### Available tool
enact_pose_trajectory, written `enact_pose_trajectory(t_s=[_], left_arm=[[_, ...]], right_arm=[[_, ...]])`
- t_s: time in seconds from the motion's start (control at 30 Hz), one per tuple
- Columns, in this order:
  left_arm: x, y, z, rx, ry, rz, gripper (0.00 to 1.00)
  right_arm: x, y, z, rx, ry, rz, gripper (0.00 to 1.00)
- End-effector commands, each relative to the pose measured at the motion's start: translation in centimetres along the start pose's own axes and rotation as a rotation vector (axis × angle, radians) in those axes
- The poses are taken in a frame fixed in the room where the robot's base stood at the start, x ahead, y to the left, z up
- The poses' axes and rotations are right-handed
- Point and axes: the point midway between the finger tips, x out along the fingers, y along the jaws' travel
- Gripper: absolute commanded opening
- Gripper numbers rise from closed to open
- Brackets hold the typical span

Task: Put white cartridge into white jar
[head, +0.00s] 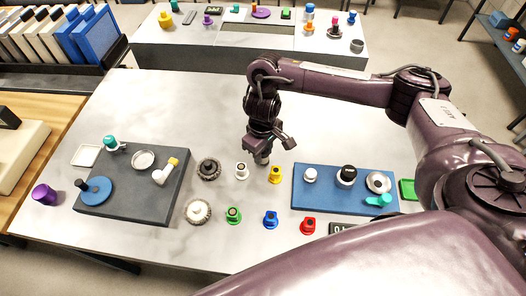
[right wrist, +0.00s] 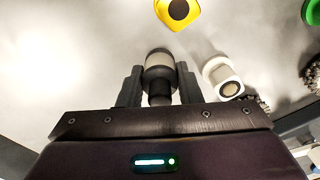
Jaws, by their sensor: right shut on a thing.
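My right gripper (head: 262,157) hangs above the table, just to the right of the white jar. In the right wrist view its fingers (right wrist: 160,88) are shut on a cartridge (right wrist: 159,62) with a pale body and dark ends, which I take to be the white cartridge. In the head view the cartridge is mostly hidden by the gripper. The white jar (head: 242,171) stands on the table with a round opening. It also shows in the right wrist view (right wrist: 222,77), to the right of the cartridge and apart from it. My left gripper is not in view.
A yellow jar (head: 275,175) stands close on the right. Green (head: 233,215), blue (head: 270,220) and red (head: 308,226) jars stand in front. A dark round brush (head: 209,169) is left of the white jar. A blue board (head: 330,200) and a grey board (head: 135,205) flank them.

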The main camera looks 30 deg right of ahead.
Motion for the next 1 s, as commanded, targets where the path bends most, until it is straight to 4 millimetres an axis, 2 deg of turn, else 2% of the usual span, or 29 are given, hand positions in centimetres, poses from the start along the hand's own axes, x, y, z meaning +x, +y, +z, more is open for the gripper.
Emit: enact_pose_trajectory(t_s=[0.1, 0.13, 0.27, 0.53, 0.63, 0.77, 1.0], left_arm=[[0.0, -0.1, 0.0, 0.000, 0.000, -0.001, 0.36], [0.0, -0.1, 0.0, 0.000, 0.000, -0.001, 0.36], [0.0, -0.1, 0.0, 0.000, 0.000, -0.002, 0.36], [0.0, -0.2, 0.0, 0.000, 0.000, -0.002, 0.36], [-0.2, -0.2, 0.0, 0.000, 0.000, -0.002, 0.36], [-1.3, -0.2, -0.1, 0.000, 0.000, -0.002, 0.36], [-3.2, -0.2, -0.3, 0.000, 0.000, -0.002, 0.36]], right_arm=[[0.3, 0.0, 0.0, 0.001, -0.001, 0.000, 0.09], [0.2, 0.0, 0.0, 0.001, 0.000, 0.000, 0.35], [0.2, 0.0, 0.0, 0.000, 0.000, 0.000, 0.52], [0.2, 0.0, 0.0, 0.000, 0.000, 0.000, 0.53], [-0.4, 0.0, -0.1, -0.001, 0.002, 0.001, 0.53], [-2.6, 0.1, -0.1, -0.001, 0.005, 0.003, 0.53], [-8.0, 0.1, -0.1, -0.002, 0.005, 0.004, 0.53]])
